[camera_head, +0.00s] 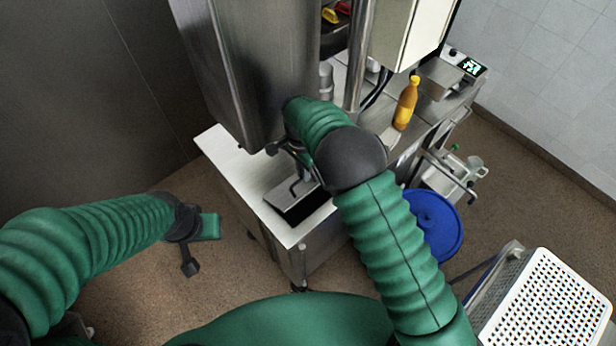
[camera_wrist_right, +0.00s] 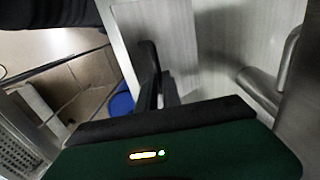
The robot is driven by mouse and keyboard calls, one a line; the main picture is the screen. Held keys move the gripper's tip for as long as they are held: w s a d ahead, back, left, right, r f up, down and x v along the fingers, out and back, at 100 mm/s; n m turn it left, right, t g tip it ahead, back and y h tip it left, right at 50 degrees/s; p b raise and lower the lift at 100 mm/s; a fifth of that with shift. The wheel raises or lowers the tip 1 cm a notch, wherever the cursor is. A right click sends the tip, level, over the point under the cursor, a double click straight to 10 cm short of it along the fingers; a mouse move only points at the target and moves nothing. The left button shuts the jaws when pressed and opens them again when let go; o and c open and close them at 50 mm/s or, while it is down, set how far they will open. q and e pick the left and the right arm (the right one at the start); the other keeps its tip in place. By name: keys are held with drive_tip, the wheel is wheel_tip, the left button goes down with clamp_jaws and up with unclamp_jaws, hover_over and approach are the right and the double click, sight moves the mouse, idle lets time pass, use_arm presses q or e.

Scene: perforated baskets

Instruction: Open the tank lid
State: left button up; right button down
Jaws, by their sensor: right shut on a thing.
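The steel tank (camera_head: 226,165) stands in the middle of the head view under a tall steel housing. Its lid (camera_head: 284,197) is a small metal plate with a thin bent handle, and a dark opening (camera_head: 303,211) shows along its near side. My right gripper (camera_head: 299,172) is over the lid, shut on the lid's handle; my own arm hides part of the grip. In the right wrist view the gripper's dark fingers (camera_wrist_right: 160,85) show against pale metal. My left gripper (camera_head: 187,255) hangs over the floor left of the tank, apart from everything; its finger gap is unclear.
The steel housing (camera_head: 235,70) rises close behind the lid. A blue round container (camera_head: 437,222) is right of the tank. An orange bottle (camera_head: 406,103) and a scale (camera_head: 450,68) stand on the counter. A white perforated basket (camera_head: 550,305) is at lower right. The left floor is clear.

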drive_tip(key=shift+w+a, duration=0.15)
drive_tip(key=shift+a, duration=0.15)
drive_tip(key=c, duration=1.7)
unclamp_jaws()
drive_tip(key=shift+w+f, duration=0.1)
drive_tip(key=shift+o, duration=0.9)
drive_tip(key=shift+w+a+f, duration=0.1)
drive_tip(key=shift+w, duration=0.1)
drive_tip(key=shift+w+a, duration=0.1)
drive_tip(key=shift+w, duration=0.05)
use_arm(q)
drive_tip(key=shift+w+a+f, duration=0.2)
drive_tip(key=shift+w+a, duration=0.2)
drive_tip(key=shift+w, duration=0.05)
drive_tip(key=shift+s+d+r, duration=0.1)
drive_tip(key=shift+s+d, duration=0.05)
drive_tip(key=shift+d, duration=0.1)
use_arm(e)
drive_tip(key=shift+s+d, duration=0.2)
drive_tip(key=shift+d, duration=0.05)
drive_tip(key=shift+r, duration=0.2)
